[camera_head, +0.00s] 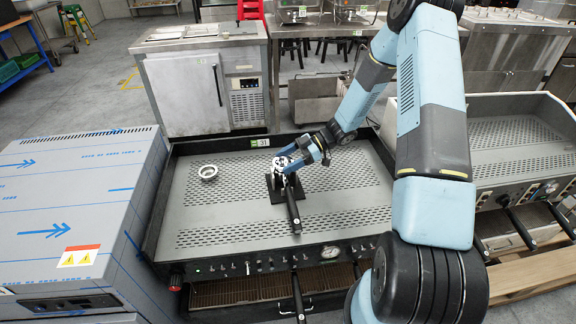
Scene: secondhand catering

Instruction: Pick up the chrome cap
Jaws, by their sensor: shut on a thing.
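My gripper (290,158) reaches in from the right over the perforated top of a coffee machine. It is shut on a small shiny chrome piece, which looks like the chrome cap (281,163), at the top of a black stand. The fingers hide part of the cap, and I cannot tell whether it touches the stand. A portafilter with a black handle (293,208) rests at the stand, its handle pointing toward the front. A separate silver ring (208,172) lies on the tray to the left, apart from my gripper.
The machine's perforated top (235,215) has a raised dark rim and is mostly clear. A film-wrapped steel appliance (75,205) stands close on the left. A second coffee machine (515,135) stands on the right. A steel cabinet (190,95) stands behind.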

